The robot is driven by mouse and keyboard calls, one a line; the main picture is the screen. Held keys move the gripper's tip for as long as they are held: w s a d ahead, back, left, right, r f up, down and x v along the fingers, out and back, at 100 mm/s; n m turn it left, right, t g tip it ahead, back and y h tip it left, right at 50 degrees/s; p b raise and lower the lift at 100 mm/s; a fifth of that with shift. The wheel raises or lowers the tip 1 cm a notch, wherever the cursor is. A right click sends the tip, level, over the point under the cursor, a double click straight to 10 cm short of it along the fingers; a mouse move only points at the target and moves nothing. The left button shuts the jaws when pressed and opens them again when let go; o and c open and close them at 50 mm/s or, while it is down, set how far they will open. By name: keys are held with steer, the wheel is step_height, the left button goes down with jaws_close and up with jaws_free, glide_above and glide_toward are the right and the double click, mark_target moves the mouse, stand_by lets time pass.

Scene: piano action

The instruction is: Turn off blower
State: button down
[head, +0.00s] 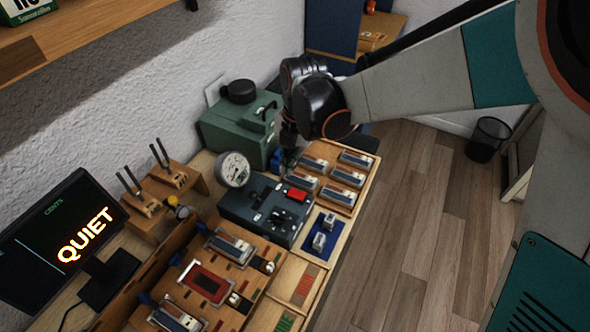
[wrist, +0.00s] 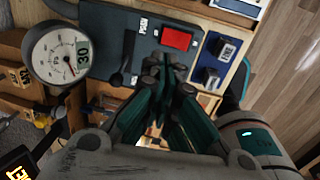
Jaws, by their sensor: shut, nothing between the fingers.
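A blue-grey control box (head: 262,212) stands on the bench with a red switch (head: 297,195) on its top. No blower is clearly labelled in these views. The box's panel (wrist: 128,45) and the red switch (wrist: 176,38) fill the upper middle of the wrist view. A black lever (wrist: 124,66) lies left of the fingers there. A round dial gauge (head: 233,170) is at the box's left; it also shows in the wrist view (wrist: 58,52). My gripper (wrist: 164,66) is shut and empty, its fingertips appearing just below the red switch. In the head view my arm partly hides the gripper.
A green box (head: 238,132) with a black top knob stands behind the control box. A wooden tray of small blocks (head: 335,175) and a blue mat with two small blocks (head: 322,232) are to the right. A monitor (head: 62,240) reads QUIET. Wooden floor lies open at right.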

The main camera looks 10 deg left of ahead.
steer(key=shift+a+r, duration=0.2)
steer(key=shift+r, duration=1)
steer(key=shift+w, duration=0.1)
steer(key=w+d+r+m+t+y, duration=0.1)
steer(key=w+d+r+m+y, duration=0.3)
steer(key=m, duration=0.7)
steer(key=w+d+r+m+t+y, duration=0.1)
steer(key=w+d+r+m+t, duration=0.15)
steer(key=r+m, duration=0.65)
steer(key=s+d+f+m+t+h+b, duration=0.1)
steer(key=s+d+f+m+h+b, duration=0.1)
steer(key=s+d+m, duration=0.4)
steer(key=s+d+f+m+t+h+b, duration=0.2)
steer(key=s+d+f+m, duration=0.4)
steer(key=s+d, duration=0.9)
steer(key=shift+s+d+f+h+b, duration=0.25)
steer(key=shift+s+d+h+b, duration=0.15)
steer(key=shift+d+h+b, duration=0.5)
steer(key=shift+a, duration=0.3)
